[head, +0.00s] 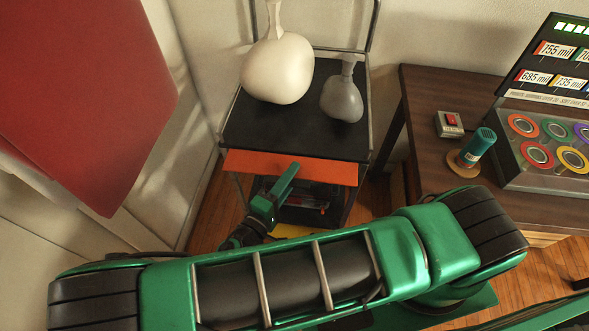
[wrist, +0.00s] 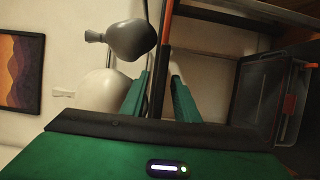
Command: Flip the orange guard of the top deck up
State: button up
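The orange guard (head: 250,161) is a flat strip along the near edge of the cart's black top deck (head: 245,130). In the head view it hangs down below the deck. In the wrist view an orange edge of the guard (wrist: 168,28) shows almost edge-on beyond the fingers. My gripper (head: 290,170) overlaps the guard's middle in the head view. In the wrist view my gripper (wrist: 160,76) has its two green fingers apart, with the deck edge line seen in the gap. I cannot tell whether a finger touches the guard.
A cream vase (head: 277,72) and a grey vase (head: 343,95) stand on the deck. A clear bin (wrist: 270,100) sits lower in the cart. A brown table (head: 430,160) with a red-button box (head: 450,124) stands right. A red panel (head: 85,85) is at left.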

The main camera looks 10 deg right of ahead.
jog(key=shift+x, duration=1)
grip_shut()
